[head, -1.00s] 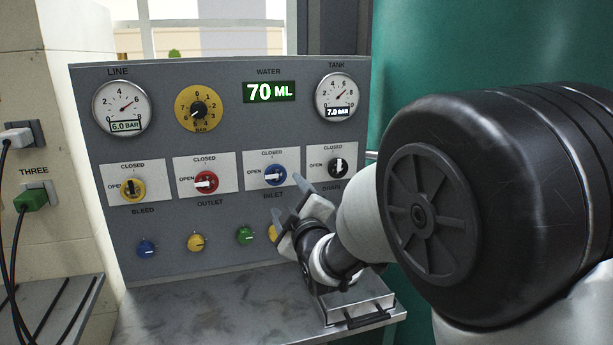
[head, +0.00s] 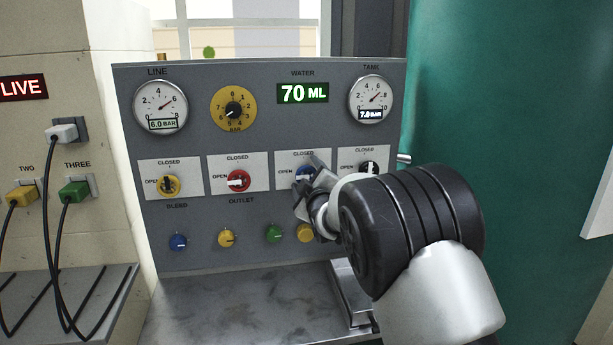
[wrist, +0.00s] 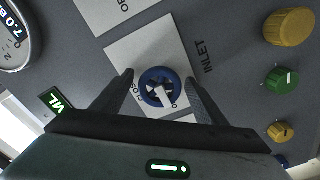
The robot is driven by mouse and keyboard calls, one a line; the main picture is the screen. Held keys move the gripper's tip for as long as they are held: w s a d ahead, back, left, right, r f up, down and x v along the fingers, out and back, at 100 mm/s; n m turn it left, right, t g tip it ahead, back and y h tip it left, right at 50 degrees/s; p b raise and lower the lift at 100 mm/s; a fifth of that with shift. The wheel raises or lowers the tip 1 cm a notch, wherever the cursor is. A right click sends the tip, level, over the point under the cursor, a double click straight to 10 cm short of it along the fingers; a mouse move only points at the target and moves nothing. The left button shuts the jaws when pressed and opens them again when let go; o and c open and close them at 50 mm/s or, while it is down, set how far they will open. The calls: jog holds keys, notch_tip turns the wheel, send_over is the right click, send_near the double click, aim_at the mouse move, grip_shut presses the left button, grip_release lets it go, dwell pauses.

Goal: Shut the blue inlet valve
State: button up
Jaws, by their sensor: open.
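The blue inlet valve (wrist: 152,76) is a round blue knob with a white bar handle on a white plate. In the wrist view it sits between the two fingers of my gripper (wrist: 159,79), which is open with a finger on each side. The white handle points toward the lower right, on the side of the OPEN label. I cannot tell whether the fingers touch the knob. In the head view the valve (head: 300,172) is partly hidden behind my gripper (head: 314,177), which is up against the panel there.
The red outlet valve (head: 238,181) is to the left and the black drain valve (head: 369,167) close on the right. Several small knobs, including a green one (head: 273,234), sit below. A metal ledge (head: 230,305) runs under the panel. The water display (head: 303,93) reads 70 ML.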

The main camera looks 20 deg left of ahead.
jog(key=c, duration=1)
jog(key=shift+c, duration=0.2)
jog(key=shift+f+m+b, duration=0.15)
jog(key=shift+m+b, duration=0.15)
jog(key=shift+b, duration=0.25)
jog(key=m+b, duration=0.2)
jog(key=b, duration=0.1)
jog(key=shift+d+f+m+b, duration=0.1)
jog(key=shift+m+b, duration=0.2)
jog(key=shift+b, duration=0.05)
jog(key=m+b, duration=0.5)
jog(key=shift+m, duration=0.3)
jog(key=m+b, duration=0.4)
jog(key=m, duration=0.1)
jog(key=shift+r+m+b, duration=0.15)
jog(key=shift+m+b, duration=0.3)
jog(key=shift+m, duration=0.55)
jog(key=shift+r+m+b, duration=0.1)
jog(key=shift+m+b, duration=0.35)
jog(key=shift+m, duration=0.55)
